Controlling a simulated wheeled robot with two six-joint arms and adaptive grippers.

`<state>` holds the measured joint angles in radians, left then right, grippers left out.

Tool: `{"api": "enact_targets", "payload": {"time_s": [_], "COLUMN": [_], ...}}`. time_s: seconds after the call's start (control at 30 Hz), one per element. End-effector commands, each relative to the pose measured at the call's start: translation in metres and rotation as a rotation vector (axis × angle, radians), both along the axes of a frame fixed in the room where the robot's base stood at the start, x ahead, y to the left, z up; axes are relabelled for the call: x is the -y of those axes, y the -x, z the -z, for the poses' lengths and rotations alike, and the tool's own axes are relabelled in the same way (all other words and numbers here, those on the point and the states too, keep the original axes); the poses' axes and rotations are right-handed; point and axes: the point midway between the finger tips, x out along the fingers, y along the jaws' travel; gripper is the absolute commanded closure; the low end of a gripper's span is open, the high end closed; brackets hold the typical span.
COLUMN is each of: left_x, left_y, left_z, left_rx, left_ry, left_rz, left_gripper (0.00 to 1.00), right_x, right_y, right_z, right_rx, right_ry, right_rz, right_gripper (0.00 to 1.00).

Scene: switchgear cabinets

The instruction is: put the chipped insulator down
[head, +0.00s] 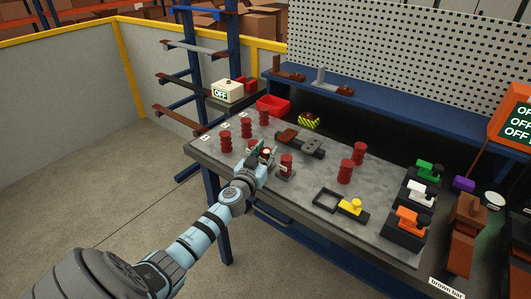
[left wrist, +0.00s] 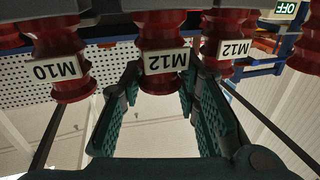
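My left gripper (head: 264,156) is over the left-middle part of the table. One red insulator labelled M12 (left wrist: 164,48) is between its fingertips in the left wrist view, close to both fingers. Whether the fingers press on it is unclear. A red insulator (head: 286,165) stands just right of the gripper. More stand to its left and behind: one at the left (head: 226,142), one farther back (head: 246,127) and one at the back (head: 264,117). Two stand farther right (head: 345,173), (head: 359,153). I cannot make out a chip on any. My right gripper is not in view.
A red bin (head: 273,105) and a white OFF box (head: 228,91) are at the back left. Behind the gripper lies a dark fixture (head: 300,143). A black frame (head: 327,199) and a yellow-handled block (head: 351,207) are near the front edge. Bare table shows around (head: 310,182).

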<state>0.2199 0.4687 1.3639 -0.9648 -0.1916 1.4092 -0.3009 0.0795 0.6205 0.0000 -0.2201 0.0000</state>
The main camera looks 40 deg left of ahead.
Motion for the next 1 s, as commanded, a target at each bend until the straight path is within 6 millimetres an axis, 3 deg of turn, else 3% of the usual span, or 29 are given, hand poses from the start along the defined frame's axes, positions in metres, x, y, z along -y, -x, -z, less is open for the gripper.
{"api": "enact_targets", "payload": {"time_s": [0.43,0.57,0.9,1.0], "left_x": [0.0,0.007,0.03,0.033], "left_y": [0.002,0.023,0.102,0.113], "left_z": [-0.006,-0.004,-0.001,-0.002], "left_rx": [0.0,-0.002,-0.002,-0.001], "left_ry": [0.001,-0.002,-0.001,0.0], "left_rz": [0.0,0.002,0.002,0.001], "left_gripper": [0.63,0.63,0.63,0.63], "right_x": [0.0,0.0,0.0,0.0], "right_y": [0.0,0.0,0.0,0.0], "right_z": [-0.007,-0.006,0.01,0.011], "right_rx": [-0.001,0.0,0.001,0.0], "right_ry": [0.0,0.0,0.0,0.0], "right_rz": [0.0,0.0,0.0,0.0], "right_gripper": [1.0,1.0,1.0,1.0]}}
